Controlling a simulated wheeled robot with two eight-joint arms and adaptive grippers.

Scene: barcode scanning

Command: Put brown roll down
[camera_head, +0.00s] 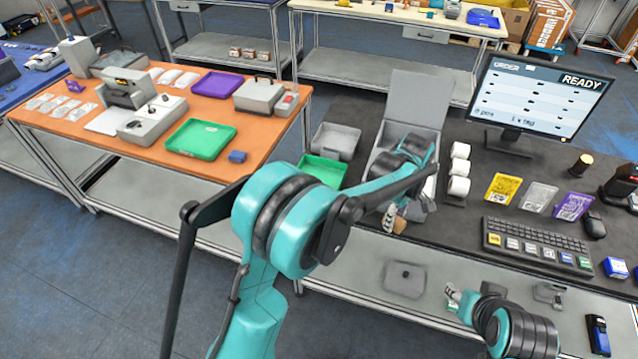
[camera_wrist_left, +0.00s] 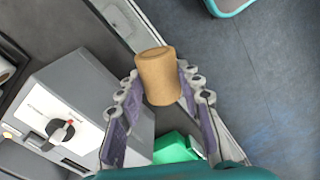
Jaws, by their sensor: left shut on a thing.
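The brown roll (camera_wrist_left: 158,72) is a short tan cylinder, held between the fingertips of my left gripper (camera_wrist_left: 160,90) in the left wrist view. In the head view my left gripper (camera_head: 393,216) hangs at the front edge of the dark table (camera_head: 350,112), in front of the grey box-like machine (camera_head: 412,100). Only a small brown part of the roll (camera_head: 399,226) shows there. My right gripper (camera_head: 459,297) is low, in front of the table; its finger opening is too small to judge.
White rolls (camera_head: 459,168) stand right of the machine. A green tray (camera_head: 322,170) and a grey tray (camera_head: 336,141) lie to its left. A keyboard (camera_head: 537,245), monitor (camera_head: 541,93) and coloured packets (camera_head: 503,189) occupy the right side. An orange table (camera_head: 255,132) stands left.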

